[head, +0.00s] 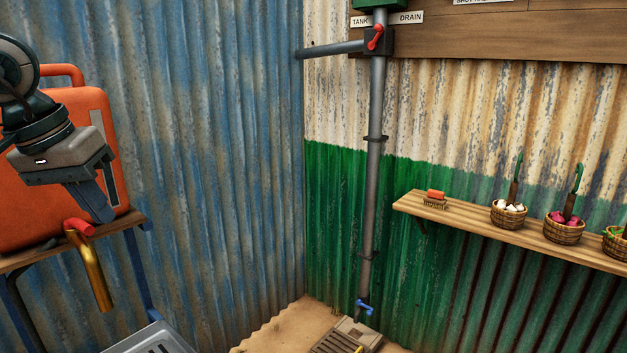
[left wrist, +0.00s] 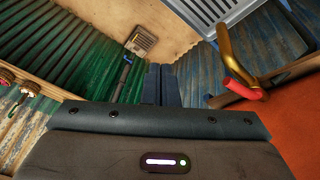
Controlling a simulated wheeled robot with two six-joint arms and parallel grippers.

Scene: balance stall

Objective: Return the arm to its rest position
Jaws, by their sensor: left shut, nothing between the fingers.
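My left gripper (head: 97,203) is at the left of the head view, in front of the orange water container (head: 45,215). Its fingers are together with nothing between them and point down and to the right. The fingers also show in the left wrist view (left wrist: 161,85), closed and empty. The container's brass tap (head: 97,275) with a red handle (head: 79,228) is just below the fingertips in the head view. In the left wrist view the tap (left wrist: 228,60) is to the right of the fingers, apart from them. My right gripper is not in view.
The container stands on a wooden stand (head: 130,220). A grey grated basin (head: 150,338) is below. A grey pipe (head: 375,160) with a red valve lever (head: 376,37) runs down the corner. A wooden shelf (head: 465,225) holds a brush (head: 435,199) and baskets (head: 508,215). The middle is clear.

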